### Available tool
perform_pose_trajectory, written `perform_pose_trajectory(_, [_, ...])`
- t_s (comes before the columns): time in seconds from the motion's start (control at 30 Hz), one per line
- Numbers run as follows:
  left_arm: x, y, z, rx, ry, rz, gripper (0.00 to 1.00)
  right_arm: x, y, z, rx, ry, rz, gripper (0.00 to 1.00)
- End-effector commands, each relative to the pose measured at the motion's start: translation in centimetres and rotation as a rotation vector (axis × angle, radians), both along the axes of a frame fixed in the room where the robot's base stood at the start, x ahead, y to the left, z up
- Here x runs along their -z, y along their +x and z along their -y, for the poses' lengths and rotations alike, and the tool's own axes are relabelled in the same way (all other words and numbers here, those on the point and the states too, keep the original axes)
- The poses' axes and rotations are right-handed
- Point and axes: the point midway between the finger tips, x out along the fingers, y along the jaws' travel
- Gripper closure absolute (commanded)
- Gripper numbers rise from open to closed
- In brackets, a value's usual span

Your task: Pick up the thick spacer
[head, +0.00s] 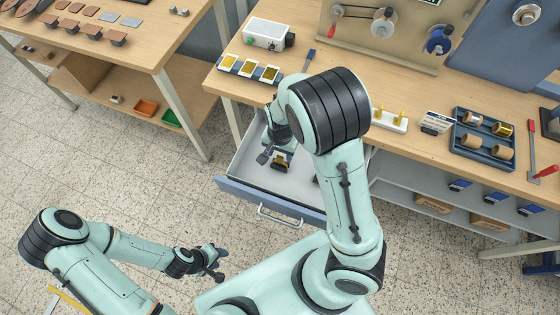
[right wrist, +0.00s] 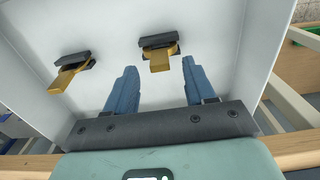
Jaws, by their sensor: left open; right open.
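Two brass-coloured pieces with dark parts lie in the open drawer (head: 230,191). In the right wrist view, one brass piece (right wrist: 160,60) is ahead of my right gripper, between the lines of its fingers; it looks broader. The other brass piece (right wrist: 68,79) is to the left and looks narrower. I cannot tell for certain which is the thick spacer. My right gripper (right wrist: 157,78) is open and empty, its blue fingers apart. In the head view my arm partly hides the drawer's inside. My left gripper (head: 217,265) is open, low over the floor area, away from the drawer.
The drawer's walls surround the right gripper closely. The workbench (head: 400,150) above holds a blue tray (head: 483,153) with rolls, a white box (head: 265,34) and a blue-handled tool (head: 309,58). A second table (head: 150,50) stands at the left, with open floor between.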

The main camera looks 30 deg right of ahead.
Motion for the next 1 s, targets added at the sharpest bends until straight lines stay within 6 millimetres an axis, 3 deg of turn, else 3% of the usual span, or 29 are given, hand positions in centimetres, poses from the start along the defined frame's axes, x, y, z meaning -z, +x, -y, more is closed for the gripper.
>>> perform_pose_trajectory(0.1, [0.9, -0.8, 0.0, 0.000, 0.000, -0.009, 0.57, 2.2, -0.3, -0.1, 0.002, -0.001, -0.006, 0.46])
perform_pose_trajectory(0.2, [1.1, -1.1, 0.0, 0.000, 0.000, -0.012, 0.57, 3.0, -0.2, -0.1, 0.000, 0.000, -0.003, 0.46])
perform_pose_trajectory(0.47, [1.1, -1.0, 0.0, 0.000, 0.000, -0.011, 0.57, 3.0, 0.0, -0.2, 0.000, 0.001, 0.001, 0.46])
perform_pose_trajectory(0.63, [1.1, -1.0, 0.0, 0.000, 0.000, -0.011, 0.57, 3.0, 0.0, -0.2, 0.000, 0.001, 0.001, 0.98])
perform_pose_trajectory(1.0, [1.0, -0.9, 0.0, 0.000, 0.000, -0.010, 0.57, 2.8, 0.0, -0.2, -0.001, 0.001, 0.001, 1.00])
